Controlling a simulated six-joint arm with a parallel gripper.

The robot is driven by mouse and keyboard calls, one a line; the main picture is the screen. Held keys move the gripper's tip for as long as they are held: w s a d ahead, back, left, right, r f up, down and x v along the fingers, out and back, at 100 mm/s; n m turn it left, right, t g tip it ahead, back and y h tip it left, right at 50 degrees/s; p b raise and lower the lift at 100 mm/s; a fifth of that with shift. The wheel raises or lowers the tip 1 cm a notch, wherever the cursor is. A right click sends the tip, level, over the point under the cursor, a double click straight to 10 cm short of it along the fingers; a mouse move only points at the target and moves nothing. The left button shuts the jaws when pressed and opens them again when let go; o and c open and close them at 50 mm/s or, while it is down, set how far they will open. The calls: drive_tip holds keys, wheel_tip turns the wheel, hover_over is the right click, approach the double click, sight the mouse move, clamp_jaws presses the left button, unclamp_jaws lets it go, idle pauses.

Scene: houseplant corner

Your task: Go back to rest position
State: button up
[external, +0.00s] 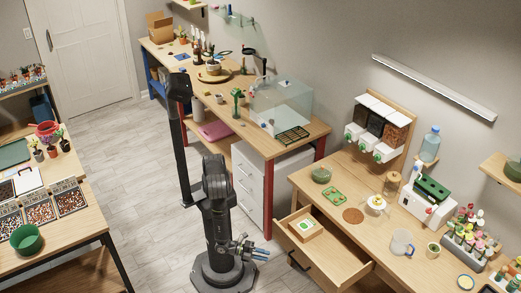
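My gripper (266,254) hangs low beside my dark arm and its base, in front of the white drawer unit. Its two bluish fingertips look apart, with nothing seen between them. It is clear of both workbenches, left of the open drawer. My arm is folded, with its elbow raised high.
The wooden drawer (335,262) of the right workbench (335,178) is pulled out and holds a small box (305,227). A glass tank (281,107) stands on the back bench. The left table (82,226) bears seed trays and a green bowl (26,239). Floor (140,190) is free left of my arm.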

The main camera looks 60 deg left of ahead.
sight(297, 263)
drive_tip(key=x, duration=1.7)
drive_tip(key=shift+w+d, duration=0.1)
drive_tip(key=shift+w, duration=0.05)
drive_tip(key=v, duration=1.7)
drive_tip(key=shift+s, duration=0.2)
